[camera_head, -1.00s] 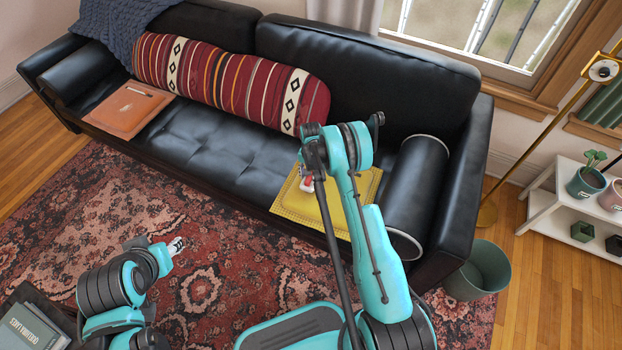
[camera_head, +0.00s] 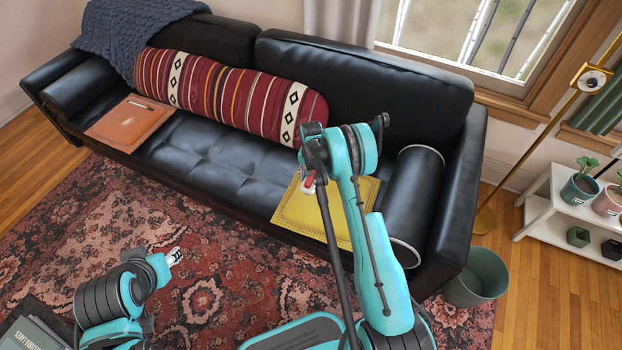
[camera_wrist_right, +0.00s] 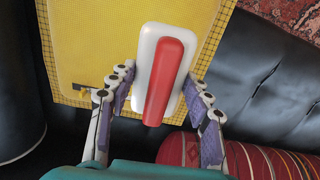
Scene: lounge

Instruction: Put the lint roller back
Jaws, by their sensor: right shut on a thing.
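The lint roller, white with a red handle (camera_wrist_right: 164,82), is between the fingers of my right gripper (camera_wrist_right: 158,84) in the right wrist view. The gripper is shut on it, above a yellow grid-edged mat (camera_wrist_right: 90,45). In the head view a small red and white part of the roller (camera_head: 308,184) shows beside my right wrist, over the yellow mat (camera_head: 300,212) on the sofa seat. My forearm hides most of that gripper. My left gripper (camera_head: 174,256) is low at the left, over the rug; its fingers are too small to read.
The black sofa (camera_head: 200,146) carries a striped bolster (camera_head: 225,95), an orange folder (camera_head: 130,118) and a black round bolster (camera_head: 415,190). A green bin (camera_head: 478,278) and a white plant shelf (camera_head: 545,215) stand at the right. Books (camera_head: 35,335) lie at the lower left.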

